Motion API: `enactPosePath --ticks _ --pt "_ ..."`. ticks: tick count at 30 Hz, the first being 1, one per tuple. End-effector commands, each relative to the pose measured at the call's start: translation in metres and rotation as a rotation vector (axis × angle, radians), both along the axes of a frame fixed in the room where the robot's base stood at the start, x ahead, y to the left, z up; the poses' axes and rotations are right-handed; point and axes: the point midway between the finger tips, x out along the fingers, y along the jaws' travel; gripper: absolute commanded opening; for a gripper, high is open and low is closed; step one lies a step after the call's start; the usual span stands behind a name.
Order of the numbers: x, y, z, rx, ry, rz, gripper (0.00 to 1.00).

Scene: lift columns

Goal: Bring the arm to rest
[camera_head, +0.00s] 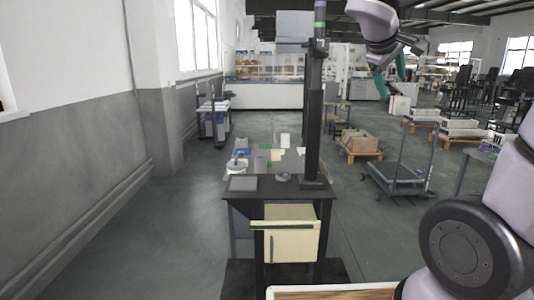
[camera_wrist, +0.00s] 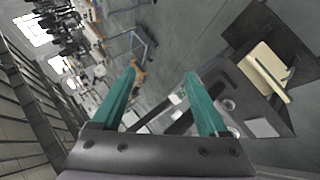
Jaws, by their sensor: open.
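My gripper (camera_wrist: 160,80) shows two teal fingers spread well apart in the wrist view, with nothing between them. In the head view, my gripper (camera_head: 391,74) is raised at the upper right, beside the dark lift column (camera_head: 313,110) and above the floor. My arm comes up along the right side of the picture, partly out of view. The black workbench (camera_head: 265,189) stands below and to the left of the gripper. It also shows tilted at the right of the wrist view (camera_wrist: 259,110).
The bench holds a white container (camera_head: 236,167), a grey box (camera_head: 243,183) and small items. A pale yellow drawer (camera_head: 290,240) hangs at its front. A cart (camera_head: 398,180) and a carton (camera_head: 359,141) on a pallet stand right of it. Floor left of the bench is clear.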

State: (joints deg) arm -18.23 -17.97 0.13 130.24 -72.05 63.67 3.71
Motion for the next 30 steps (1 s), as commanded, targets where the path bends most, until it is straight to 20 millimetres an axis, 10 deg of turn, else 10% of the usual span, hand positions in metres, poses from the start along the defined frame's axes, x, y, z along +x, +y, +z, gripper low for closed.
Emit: enactPosePath --ticks 6,12,30 --pt "-0.085 0.008 -0.034 0.510 -0.004 -0.236 0.77" --pt "-0.125 0.043 -0.040 0.921 -0.073 -0.381 0.77" --pt "-0.138 0.066 -0.033 1.162 -0.132 -0.449 0.77"
